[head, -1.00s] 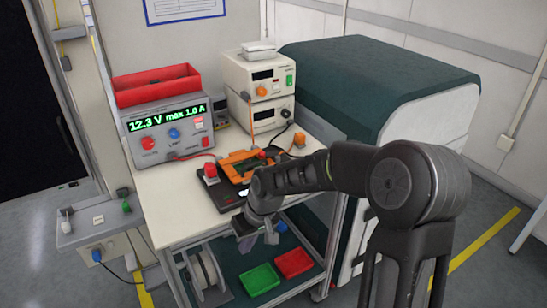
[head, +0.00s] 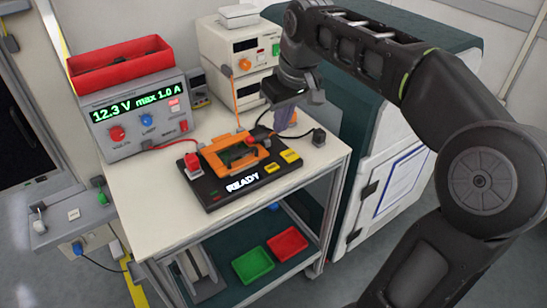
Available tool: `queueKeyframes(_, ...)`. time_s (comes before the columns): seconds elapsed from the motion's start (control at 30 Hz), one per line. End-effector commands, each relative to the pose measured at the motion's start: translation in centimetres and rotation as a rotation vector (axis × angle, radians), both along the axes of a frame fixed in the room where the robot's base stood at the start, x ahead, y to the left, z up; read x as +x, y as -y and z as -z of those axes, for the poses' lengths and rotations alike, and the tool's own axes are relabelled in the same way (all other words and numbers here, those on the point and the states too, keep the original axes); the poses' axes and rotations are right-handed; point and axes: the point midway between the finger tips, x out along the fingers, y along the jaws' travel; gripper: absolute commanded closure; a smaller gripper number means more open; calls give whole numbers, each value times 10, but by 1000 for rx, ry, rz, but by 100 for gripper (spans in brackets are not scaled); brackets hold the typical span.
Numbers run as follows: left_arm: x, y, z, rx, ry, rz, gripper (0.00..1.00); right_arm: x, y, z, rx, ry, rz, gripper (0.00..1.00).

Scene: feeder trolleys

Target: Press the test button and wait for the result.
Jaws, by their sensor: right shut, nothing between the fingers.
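The black test fixture (head: 222,196) lies on the trolley top, and its front display reads READY. An orange frame (head: 213,159) with a red knob (head: 251,141) sits on it, around a dark board. A red block-shaped part (head: 193,166) stands at the fixture's left end. Two yellow buttons (head: 271,168) are on its right side; their labels are too small to read. My right gripper (head: 285,120) is shut and empty, pointing down over the back right of the fixture, apparently apart from it. My left gripper is not in view.
A grey power supply (head: 140,115) reading 12.3 V max 1.0 A carries a red bin (head: 120,62). Stacked white instruments (head: 240,50) stand behind. Cables run to the fixture; a black plug (head: 319,138) lies at right. Green (head: 253,265) and red trays (head: 287,243) sit below.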

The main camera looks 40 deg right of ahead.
Motion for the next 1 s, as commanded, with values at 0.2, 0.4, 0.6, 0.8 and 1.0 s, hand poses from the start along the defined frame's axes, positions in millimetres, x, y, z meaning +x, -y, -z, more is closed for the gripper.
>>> queueKeyframes(0.2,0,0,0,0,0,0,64,5,0,18,1,-4,1,100)
queueKeyframes(0.4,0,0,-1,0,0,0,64,14,0,52,1,-5,1,100)
queueKeyframes(0.6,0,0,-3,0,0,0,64,26,0,91,1,-5,1,100)
queueKeyframes(0.8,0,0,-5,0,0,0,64,27,0,122,1,-3,1,100)
queueKeyframes(1.0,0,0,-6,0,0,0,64,28,0,134,1,-1,1,100)
